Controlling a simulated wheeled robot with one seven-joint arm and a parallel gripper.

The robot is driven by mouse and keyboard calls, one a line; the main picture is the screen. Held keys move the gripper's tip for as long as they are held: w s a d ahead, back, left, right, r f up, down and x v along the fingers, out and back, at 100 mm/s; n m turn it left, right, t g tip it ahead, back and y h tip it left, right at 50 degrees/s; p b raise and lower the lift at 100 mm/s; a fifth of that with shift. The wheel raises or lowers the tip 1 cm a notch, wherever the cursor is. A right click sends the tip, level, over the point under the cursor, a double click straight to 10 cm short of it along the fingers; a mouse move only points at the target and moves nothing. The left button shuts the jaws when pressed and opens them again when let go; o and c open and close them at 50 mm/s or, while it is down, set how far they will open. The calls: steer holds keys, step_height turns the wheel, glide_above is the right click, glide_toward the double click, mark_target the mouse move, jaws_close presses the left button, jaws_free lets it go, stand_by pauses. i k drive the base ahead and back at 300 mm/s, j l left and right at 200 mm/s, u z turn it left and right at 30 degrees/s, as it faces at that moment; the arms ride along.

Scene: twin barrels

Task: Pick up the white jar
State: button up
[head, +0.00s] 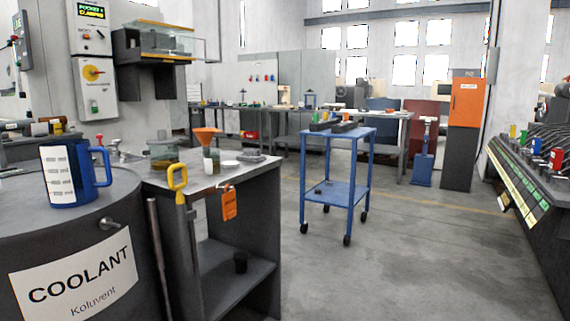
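I cannot pick out a white jar with certainty in the head view. A small, low white round item (230,164) lies on the grey workbench (255,172), too small to tell whether it is a jar or a lid. Left of it stand a clear glass vessel (163,152) with dark contents and an orange funnel (206,134) set in a small container. My gripper is not in view.
A dark coolant barrel (110,215) carries a blue jug (72,172) at the front left. A yellow-handled tool (177,178) stands before the bench. A blue trolley (337,190) is beyond. Open floor (410,250) lies between it and the right-hand rack (525,180).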

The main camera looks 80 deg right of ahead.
mark_target(212, 159)
steer(key=z, duration=2.1)
steer(key=i+l+u, duration=0.1)
steer(key=l+u, duration=0.15)
steer(key=l, duration=0.2)
